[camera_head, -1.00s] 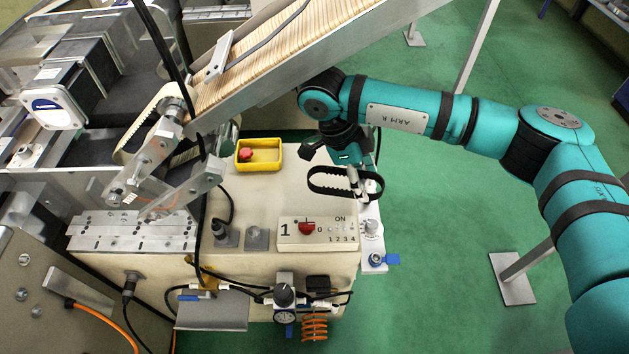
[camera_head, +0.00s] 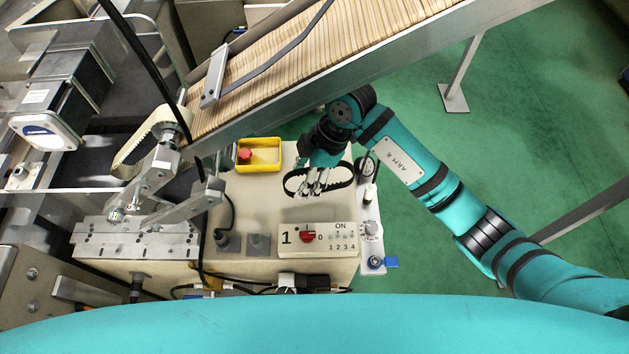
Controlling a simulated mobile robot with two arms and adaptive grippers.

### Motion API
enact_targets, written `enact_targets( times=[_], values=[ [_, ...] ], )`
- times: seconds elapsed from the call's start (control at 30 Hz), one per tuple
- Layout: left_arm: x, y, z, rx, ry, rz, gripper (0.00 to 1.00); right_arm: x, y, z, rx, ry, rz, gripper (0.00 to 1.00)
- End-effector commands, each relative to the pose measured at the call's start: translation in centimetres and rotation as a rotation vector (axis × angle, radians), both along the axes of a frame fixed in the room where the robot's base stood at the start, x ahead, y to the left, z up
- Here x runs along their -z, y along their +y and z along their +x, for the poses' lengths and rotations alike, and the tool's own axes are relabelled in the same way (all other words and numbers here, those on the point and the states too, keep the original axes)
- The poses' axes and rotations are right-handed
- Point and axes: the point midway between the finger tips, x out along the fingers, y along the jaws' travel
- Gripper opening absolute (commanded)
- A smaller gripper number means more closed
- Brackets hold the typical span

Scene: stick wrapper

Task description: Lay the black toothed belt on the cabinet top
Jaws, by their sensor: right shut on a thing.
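The black toothed belt (camera_head: 287,184) is a closed oval loop. My right gripper (camera_head: 318,186) is shut on it, with the fingertips at the belt's middle. The belt appears over the right part of the cream cabinet top (camera_head: 262,205), behind the switch panel. Whether it touches the top or hangs just above it cannot be told. My left gripper is not in view.
On the cabinet top are a yellow box with a red button (camera_head: 258,155), a white switch panel (camera_head: 318,238) and a small grey block (camera_head: 258,245). The stick conveyor (camera_head: 290,70) slopes above the back. A metal bracket mechanism (camera_head: 160,185) stands left.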

Motion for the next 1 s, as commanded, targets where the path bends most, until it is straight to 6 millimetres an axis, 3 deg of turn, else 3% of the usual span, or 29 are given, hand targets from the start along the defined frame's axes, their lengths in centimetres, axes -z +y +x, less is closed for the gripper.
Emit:
enact_targets(
  times=[0.23,0.5,0.83,1.0],
  values=[
    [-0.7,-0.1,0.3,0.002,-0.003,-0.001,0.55,0.7,1.0,-0.6,0.216,0.003,-0.001,0.23],
    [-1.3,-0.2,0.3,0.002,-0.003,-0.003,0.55,5.4,0.9,-0.7,0.225,0.003,-0.004,0.23],
    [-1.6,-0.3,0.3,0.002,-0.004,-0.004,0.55,9.4,1.0,-0.7,0.221,0.004,-0.005,0.23],
    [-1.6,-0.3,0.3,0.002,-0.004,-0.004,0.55,10.2,1.0,-0.6,0.22,0.001,-0.003,0.23]
  ],
)
